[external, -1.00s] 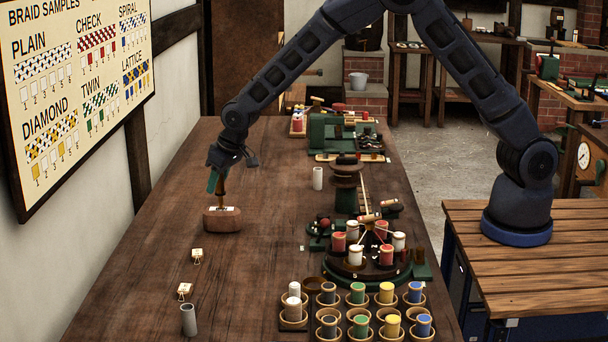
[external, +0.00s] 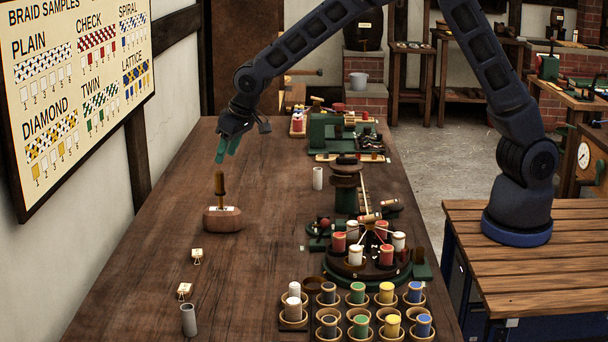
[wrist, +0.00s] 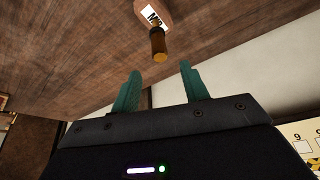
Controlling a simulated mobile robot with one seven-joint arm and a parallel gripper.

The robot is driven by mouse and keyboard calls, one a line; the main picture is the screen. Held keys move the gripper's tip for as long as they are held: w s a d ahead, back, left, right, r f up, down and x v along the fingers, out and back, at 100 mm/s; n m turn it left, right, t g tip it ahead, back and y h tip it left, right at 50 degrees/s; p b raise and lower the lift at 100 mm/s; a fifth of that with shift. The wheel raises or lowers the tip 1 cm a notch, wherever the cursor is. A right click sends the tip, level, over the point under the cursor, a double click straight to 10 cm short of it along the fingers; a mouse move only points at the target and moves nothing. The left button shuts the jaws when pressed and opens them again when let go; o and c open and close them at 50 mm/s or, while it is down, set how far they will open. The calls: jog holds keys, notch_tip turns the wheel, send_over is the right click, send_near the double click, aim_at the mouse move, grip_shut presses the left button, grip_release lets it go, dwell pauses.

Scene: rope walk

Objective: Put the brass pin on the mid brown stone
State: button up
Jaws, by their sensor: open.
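The brass pin (external: 219,186) stands upright on the mid brown stone (external: 222,224), a reddish-brown block with a white label on the left part of the bench. In the wrist view the pin (wrist: 158,45) shows end-on in front of the stone (wrist: 148,13), whose label is partly hidden by the pin. My gripper (external: 227,158) is above the pin and apart from it, with its green fingers open. In the wrist view my gripper (wrist: 159,92) has nothing between its fingers.
A round stand with bobbins (external: 368,262) and several cups of coloured spools (external: 357,318) fill the front right. A white cylinder (external: 318,178) stands mid-bench.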

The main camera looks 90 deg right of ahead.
jog(key=s+a+r+n+y, duration=0.1)
jog(key=s+a+r, duration=0.1)
jog(key=s+r, duration=0.85)
jog(key=s+a+r+n+y, duration=0.15)
jog(key=s+r, duration=0.55)
jog(key=s, duration=0.7)
jog(key=s+a+r+n, duration=0.1)
jog(key=s+a+n, duration=0.1)
jog(key=s, duration=2.5)
jog(key=shift+s+a+r+h, duration=0.2)
jog(key=shift+a+h, duration=0.15)
jog(key=shift+a, duration=0.35)
